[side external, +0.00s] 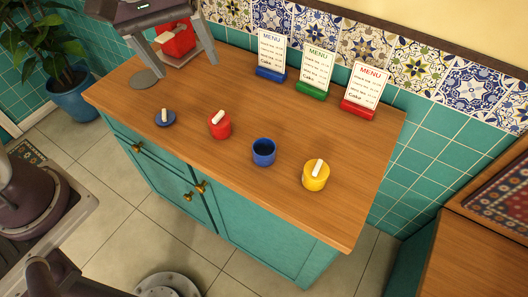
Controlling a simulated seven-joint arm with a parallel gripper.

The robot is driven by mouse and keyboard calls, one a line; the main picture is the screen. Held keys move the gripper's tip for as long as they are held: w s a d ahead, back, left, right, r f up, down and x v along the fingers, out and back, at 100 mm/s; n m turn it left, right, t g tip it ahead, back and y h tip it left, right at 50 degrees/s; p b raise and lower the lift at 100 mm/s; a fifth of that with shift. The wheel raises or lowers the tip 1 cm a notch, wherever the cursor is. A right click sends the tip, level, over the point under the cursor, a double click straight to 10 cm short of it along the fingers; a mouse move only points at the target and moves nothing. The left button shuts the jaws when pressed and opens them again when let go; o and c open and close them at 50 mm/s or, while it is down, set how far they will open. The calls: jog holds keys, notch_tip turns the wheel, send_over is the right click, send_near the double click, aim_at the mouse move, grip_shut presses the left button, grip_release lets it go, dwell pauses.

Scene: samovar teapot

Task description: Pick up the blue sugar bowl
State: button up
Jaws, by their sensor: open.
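The blue sugar bowl (263,152) stands upright on the wooden counter, near the front edge. Its top is open and its inside looks dark. A small blue lid (164,119) with a white knob lies apart from it on the left. My gripper (188,67) is at the upper left, well away from the blue bowl, with its two grey fingers spread. A red object (178,42) with a white handle shows between the fingers; whether it touches them cannot be told.
A red lidded bowl (219,127) stands left of the blue bowl, a yellow lidded bowl (316,177) right of it. Blue (270,74), green (312,92) and red (358,109) menu holders stand at the back. A grey disc (147,79) lies below my gripper. The counter's right end is clear.

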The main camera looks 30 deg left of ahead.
jog(key=w+d+f+n+g, duration=0.2)
jog(key=w+d+f+n, duration=0.35)
jog(key=f, duration=0.55)
jog(key=n, duration=0.2)
send_near(264, 149)
jog(key=s+d, duration=0.1)
jog(key=s, duration=0.1)
jog(key=shift+g+y, duration=0.3)
jog(key=shift+y, duration=0.1)
jog(key=f, duration=0.4)
jog(key=d+f, duration=0.1)
jog(key=f, duration=0.2)
jog(key=shift+w, duration=0.3)
jog(key=shift+r, duration=0.1)
jog(key=c, duration=1.7)
